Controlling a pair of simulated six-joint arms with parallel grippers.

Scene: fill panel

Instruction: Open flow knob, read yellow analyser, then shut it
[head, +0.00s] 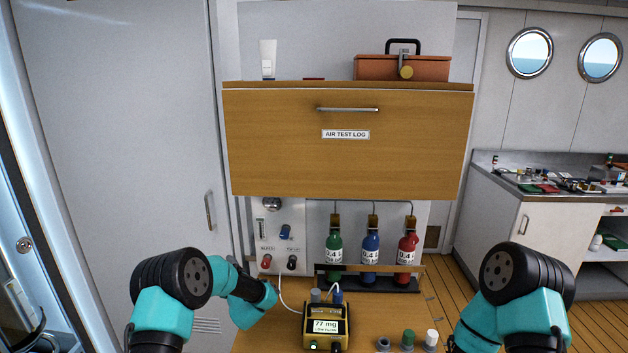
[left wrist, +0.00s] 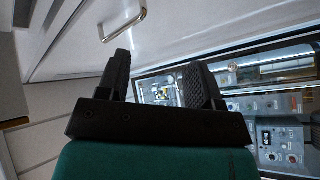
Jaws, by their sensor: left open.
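The yellow analyser (head: 326,325) stands on the wooden bench; its lit screen reads 77 mg, with a smaller line that looks like LOW FLOW. A pale tube runs from it to the white panel (head: 262,232) behind. The panel carries a round silver gauge, a blue knob (head: 285,232), a red knob (head: 266,262) and a black knob (head: 292,262); I cannot tell which is the flow knob. In the left wrist view my left gripper (left wrist: 158,66) is open and empty. In the head view its arm is left of the analyser, fingers not clear. My right gripper is not seen.
Green, blue and red bottles (head: 370,258) stand in a rack behind the analyser. A wooden flap (head: 348,145) labelled AIR TEST LOG hangs above. Several small capped items (head: 408,340) stand at the bench's front right. A toolbox (head: 400,68) sits on top.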

